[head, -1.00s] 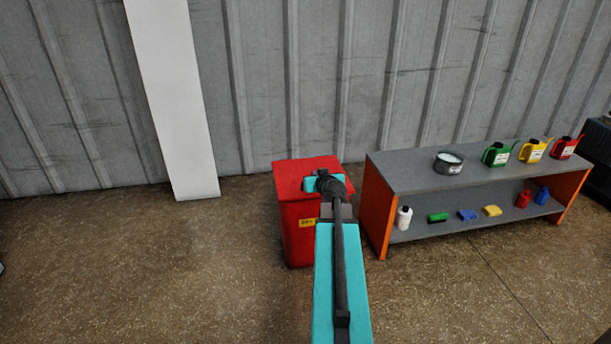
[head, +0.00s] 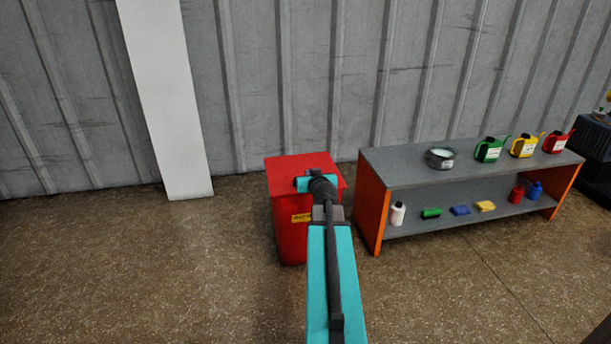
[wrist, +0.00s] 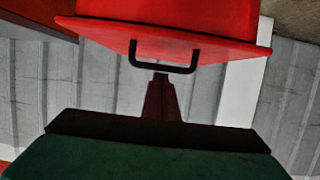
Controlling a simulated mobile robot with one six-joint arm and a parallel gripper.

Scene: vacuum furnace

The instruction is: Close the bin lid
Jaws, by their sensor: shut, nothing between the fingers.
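The red bin (head: 288,230) stands on the floor near the wall, with a yellow label on its front. Its red lid (head: 285,168) looks flat across the top in the head view. In the wrist view, which seems upside down, the lid (wrist: 215,44) shows as a broad red edge with a black handle (wrist: 163,68). My gripper (wrist: 161,78) is shut and empty, its tips close to the handle; I cannot tell whether they touch. In the head view my arm covers part of the bin and lid, and hides the fingers.
A grey shelf with orange ends (head: 372,208) stands just right of the bin. It holds a metal pot (head: 441,158), several coloured cans and small items. A white post (head: 172,110) leans in view at the left by the corrugated wall. The floor at left is clear.

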